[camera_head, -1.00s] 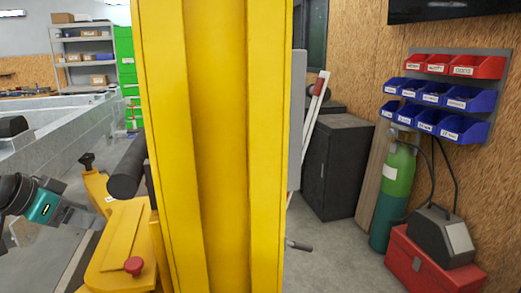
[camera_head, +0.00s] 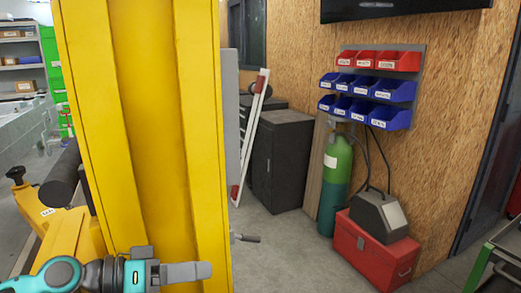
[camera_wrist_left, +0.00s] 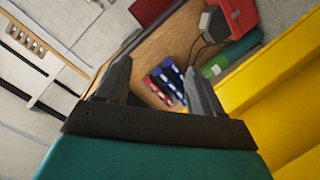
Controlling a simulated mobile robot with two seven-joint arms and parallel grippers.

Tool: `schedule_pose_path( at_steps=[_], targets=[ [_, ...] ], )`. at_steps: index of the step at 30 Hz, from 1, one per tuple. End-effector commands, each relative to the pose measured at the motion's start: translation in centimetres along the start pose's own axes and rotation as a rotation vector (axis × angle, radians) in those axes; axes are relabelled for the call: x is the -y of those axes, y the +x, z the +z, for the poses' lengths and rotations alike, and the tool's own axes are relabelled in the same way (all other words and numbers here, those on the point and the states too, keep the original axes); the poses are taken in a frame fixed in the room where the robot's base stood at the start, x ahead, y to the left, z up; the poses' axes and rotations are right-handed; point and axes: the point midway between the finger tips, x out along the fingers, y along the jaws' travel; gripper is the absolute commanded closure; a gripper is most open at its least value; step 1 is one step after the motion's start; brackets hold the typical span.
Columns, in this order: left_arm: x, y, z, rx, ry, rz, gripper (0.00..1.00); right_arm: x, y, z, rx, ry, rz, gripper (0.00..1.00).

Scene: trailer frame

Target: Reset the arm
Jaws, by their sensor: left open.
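My left arm (camera_head: 60,275) comes in at the bottom left of the head view, with teal and dark grey links. My left gripper (camera_head: 205,271) points right, in front of the lower part of a yellow column (camera_head: 145,130). In the left wrist view its two dark fingers stand apart with nothing between them, so the left gripper (camera_wrist_left: 158,75) is open and empty. The yellow column also shows at the right of that view (camera_wrist_left: 285,110). My right gripper is not in view.
A yellow base (camera_head: 70,240) with a dark roller (camera_head: 60,180) lies left of the column. A dark cabinet (camera_head: 278,160), green gas cylinder (camera_head: 336,180), red toolbox (camera_head: 372,250) and wall bins (camera_head: 365,92) stand to the right. The floor (camera_head: 280,255) between is clear.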

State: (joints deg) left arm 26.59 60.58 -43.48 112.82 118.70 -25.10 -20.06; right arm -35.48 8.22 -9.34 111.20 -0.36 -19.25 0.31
Motion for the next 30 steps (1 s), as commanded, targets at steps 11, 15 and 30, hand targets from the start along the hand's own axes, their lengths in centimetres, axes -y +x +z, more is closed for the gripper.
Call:
schedule_pose_path(
  at_steps=[11, 15, 30],
  targets=[
    [-12.1, 9.1, -0.4, -0.102, -0.12, 0.379, 0.33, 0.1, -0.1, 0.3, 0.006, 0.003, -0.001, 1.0],
    [-12.1, 10.0, 0.5, -0.125, -0.115, 0.369, 0.33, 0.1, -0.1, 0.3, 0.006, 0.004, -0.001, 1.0],
    [3.4, 5.6, 11.4, -0.103, 0.178, -0.225, 0.33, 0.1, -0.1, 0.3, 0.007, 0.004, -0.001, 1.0]
  ],
)
